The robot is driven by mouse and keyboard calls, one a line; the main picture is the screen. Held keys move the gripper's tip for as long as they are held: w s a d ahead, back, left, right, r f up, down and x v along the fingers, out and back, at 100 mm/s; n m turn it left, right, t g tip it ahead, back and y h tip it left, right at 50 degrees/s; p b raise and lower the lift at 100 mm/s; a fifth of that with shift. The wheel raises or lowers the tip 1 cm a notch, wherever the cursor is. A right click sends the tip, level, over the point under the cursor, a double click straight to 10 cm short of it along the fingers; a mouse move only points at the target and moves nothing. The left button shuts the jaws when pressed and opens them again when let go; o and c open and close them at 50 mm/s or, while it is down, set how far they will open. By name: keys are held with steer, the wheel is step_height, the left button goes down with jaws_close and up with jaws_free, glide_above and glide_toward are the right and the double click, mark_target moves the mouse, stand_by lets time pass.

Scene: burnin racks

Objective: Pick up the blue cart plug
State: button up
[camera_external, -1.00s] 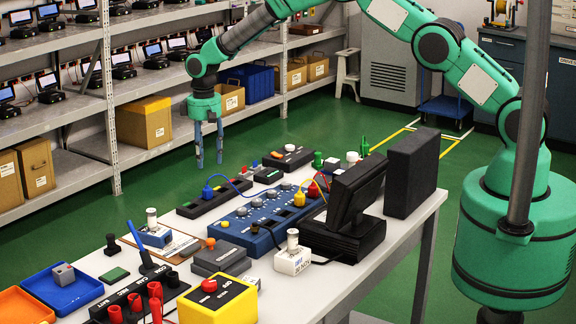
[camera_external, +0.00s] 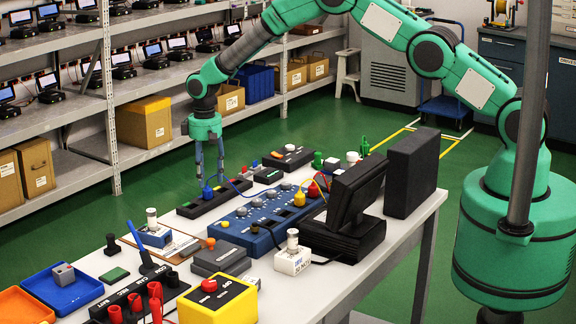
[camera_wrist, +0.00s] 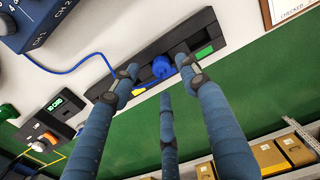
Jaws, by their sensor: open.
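The blue plug (camera_external: 208,192) stands on a long black strip (camera_external: 188,209) at the far edge of the white table. A blue cable runs from it to the right. In the wrist view the plug (camera_wrist: 161,67) shows its round top, with the cable (camera_wrist: 92,58) leading left to a blue box. My gripper (camera_external: 209,179) is open and points down just above the plug. In the wrist view its blue fingers (camera_wrist: 160,76) spread around the plug's sides without visible contact. The external view does not show the exact gap.
A black monitor (camera_external: 352,205) is to the right. Small devices crowd the front. Beyond the far edge is green floor.

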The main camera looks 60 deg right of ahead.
mark_target(208, 188)
steer(key=shift+w+f, duration=0.1)
steer(key=shift+f, duration=2.3)
steer(key=shift+c, duration=0.3)
jaws_close()
